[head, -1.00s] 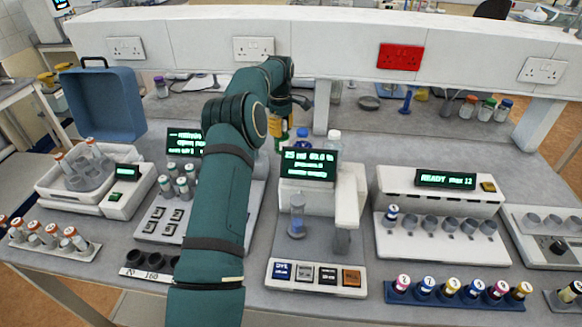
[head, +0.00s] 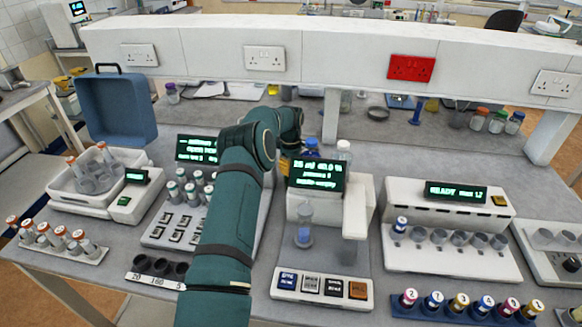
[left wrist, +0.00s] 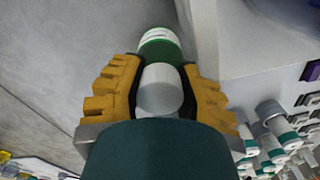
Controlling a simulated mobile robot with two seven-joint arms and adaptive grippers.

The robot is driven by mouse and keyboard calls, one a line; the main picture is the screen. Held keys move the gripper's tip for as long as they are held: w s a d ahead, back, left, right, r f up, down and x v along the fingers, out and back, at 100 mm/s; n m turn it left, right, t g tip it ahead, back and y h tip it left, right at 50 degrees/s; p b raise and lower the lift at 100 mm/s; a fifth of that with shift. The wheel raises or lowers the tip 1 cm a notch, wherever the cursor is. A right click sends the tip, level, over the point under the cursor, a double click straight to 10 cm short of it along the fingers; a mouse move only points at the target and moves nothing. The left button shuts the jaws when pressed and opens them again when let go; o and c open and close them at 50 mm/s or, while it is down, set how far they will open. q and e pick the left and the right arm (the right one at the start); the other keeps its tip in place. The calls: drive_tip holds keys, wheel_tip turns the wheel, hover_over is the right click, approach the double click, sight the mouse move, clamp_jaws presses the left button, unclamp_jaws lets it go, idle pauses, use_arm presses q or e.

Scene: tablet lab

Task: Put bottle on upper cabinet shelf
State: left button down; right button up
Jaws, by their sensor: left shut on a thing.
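My left gripper (left wrist: 160,85) has its yellow fingers shut on a bottle (left wrist: 158,92) with a white, rounded end and a green band. One finger presses on each side of the bottle. In the head view my teal left arm reaches over the bench and hides the bottle and most of the gripper; only a bit of yellow finger shows behind the dispenser display. My right gripper is not in view. I cannot pick out an upper cabinet shelf in either view.
A white raised ledge with sockets (head: 330,45) spans the bench. The dispenser (head: 322,285) stands right of my arm, with bottles (head: 344,148) behind it. A blue case (head: 112,110) and a vial rack (head: 62,245) are left. Bench under the ledge is partly clear.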

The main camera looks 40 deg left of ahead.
use_arm(q)
drive_tip(key=c, duration=0.7)
unclamp_jaws()
drive_tip(key=shift+f, duration=0.1)
drive_tip(key=shift+c, duration=0.2)
